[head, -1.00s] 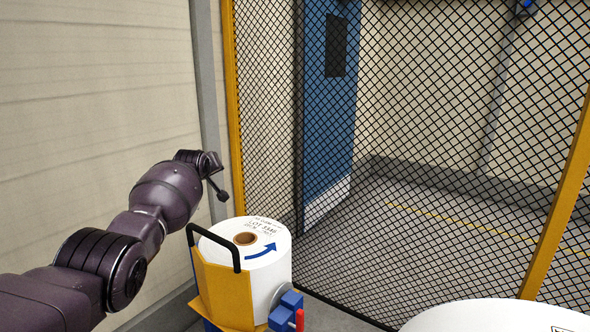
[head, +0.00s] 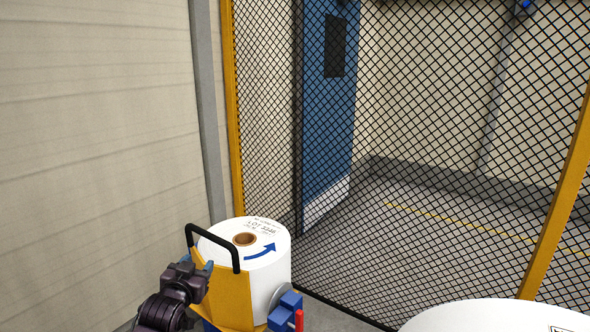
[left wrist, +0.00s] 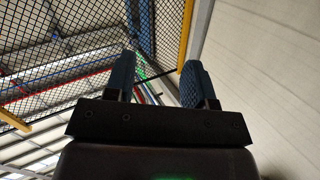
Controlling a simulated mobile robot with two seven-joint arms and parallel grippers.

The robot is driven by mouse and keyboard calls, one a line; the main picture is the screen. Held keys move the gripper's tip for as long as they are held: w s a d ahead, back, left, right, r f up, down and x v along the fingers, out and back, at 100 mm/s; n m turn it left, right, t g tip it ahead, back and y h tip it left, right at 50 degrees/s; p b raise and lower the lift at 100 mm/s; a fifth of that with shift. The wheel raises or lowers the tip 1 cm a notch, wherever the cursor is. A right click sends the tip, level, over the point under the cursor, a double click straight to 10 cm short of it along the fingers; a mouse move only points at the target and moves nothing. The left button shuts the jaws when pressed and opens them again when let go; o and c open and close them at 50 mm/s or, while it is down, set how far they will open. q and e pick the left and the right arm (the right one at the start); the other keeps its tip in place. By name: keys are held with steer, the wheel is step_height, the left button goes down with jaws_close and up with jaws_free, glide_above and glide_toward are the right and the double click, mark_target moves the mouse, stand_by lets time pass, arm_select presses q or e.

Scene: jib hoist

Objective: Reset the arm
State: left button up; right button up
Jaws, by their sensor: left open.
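My left gripper (head: 196,267) is low in the head view, in front of the yellow bracket and left of its black handle. In the left wrist view its two blue fingers (left wrist: 154,80) stand apart with nothing between them. They point up toward the mesh and roof. In the head view my left arm shows only at the bottom edge. My right gripper is not in view.
A white roll (head: 268,268) stands in a yellow bracket (head: 236,299) with a black handle (head: 212,243). A blue clamp with a red lever (head: 299,319) sits beside it. Mesh fencing (head: 430,200) closes off the space behind. Another white round top (head: 490,318) is at lower right.

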arm_select(q)
steer(key=s+a+f+g, duration=0.1)
steer(key=s+f+g, duration=0.1)
steer(key=s+f, duration=0.5)
steer(key=s+a+f+n+g+y, duration=0.1)
steer(key=s+f, duration=0.6)
steer(key=s, duration=1.1)
steer(key=s+a+f+n+g+y, duration=0.1)
steer(key=s+a+f+g, duration=0.1)
steer(key=s+f, duration=0.6)
steer(key=s, duration=0.4)
steer(key=shift+s+g, duration=0.3)
steer(key=shift+s, duration=0.1)
steer(key=shift+f, duration=0.15)
